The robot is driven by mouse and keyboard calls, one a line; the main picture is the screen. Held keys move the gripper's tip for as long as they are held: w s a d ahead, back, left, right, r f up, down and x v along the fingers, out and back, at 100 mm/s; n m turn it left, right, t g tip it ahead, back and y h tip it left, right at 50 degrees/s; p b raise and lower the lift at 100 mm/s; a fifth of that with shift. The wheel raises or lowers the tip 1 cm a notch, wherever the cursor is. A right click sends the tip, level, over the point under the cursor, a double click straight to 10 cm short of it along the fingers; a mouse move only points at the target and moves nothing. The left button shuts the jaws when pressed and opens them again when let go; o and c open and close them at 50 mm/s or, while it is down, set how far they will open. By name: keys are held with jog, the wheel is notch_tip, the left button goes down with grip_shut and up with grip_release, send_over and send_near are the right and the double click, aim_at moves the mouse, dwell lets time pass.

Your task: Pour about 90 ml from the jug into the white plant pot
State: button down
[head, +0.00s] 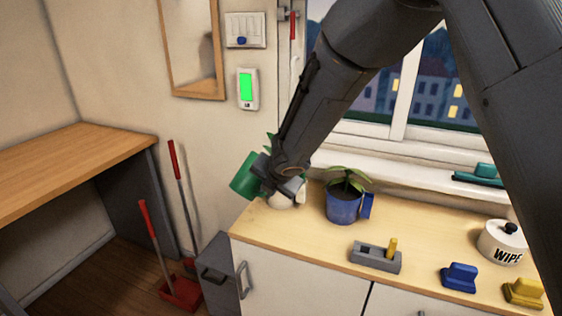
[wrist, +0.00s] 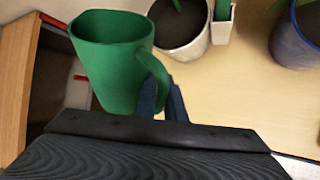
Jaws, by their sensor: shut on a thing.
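The green jug (head: 246,177) is held by my gripper (head: 274,182) above the left end of the counter, tilted in the head view. In the wrist view, the jug (wrist: 112,70) shows its open rim and its handle between the fingers of my gripper (wrist: 162,98). No liquid is visible inside. The white plant pot (wrist: 182,42) stands on the counter just right of the jug in the wrist view, with dark soil and a green stem. In the head view my gripper mostly hides this pot. A narrow white holder with a green strip (wrist: 222,25) is at its right side.
A blue pot (head: 342,207) with a plant stands to the right. A grey block with a yellow peg (head: 377,256), a blue piece (head: 459,277), a yellow piece (head: 524,292) and a wipes tub (head: 502,242) are farther right. The window sill (head: 410,170) runs behind.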

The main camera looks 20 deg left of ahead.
jog(key=shift+b, duration=0.3)
jog(key=shift+w+a+r+n+t+h+b, duration=0.2)
jog(key=shift+w+r+n+t+h+b, duration=0.35)
jog(key=shift+t+b, duration=1)
jog(key=shift+w+a+r+n+t+h+b, duration=0.3)
jog(key=shift+t+h+b, duration=0.6)
jog(key=shift+b, duration=1.2)
jog(key=shift+w+a+r+n+t+h+b, duration=0.2)
jog(key=shift+w+r+t+h+b, duration=0.3)
jog(key=shift+t+b, duration=1.15)
jog(key=shift+d+r, duration=0.1)
notch_tip(320, 180, up, 7)
jog(key=p, duration=0.4)
jog(key=shift+s, duration=0.1)
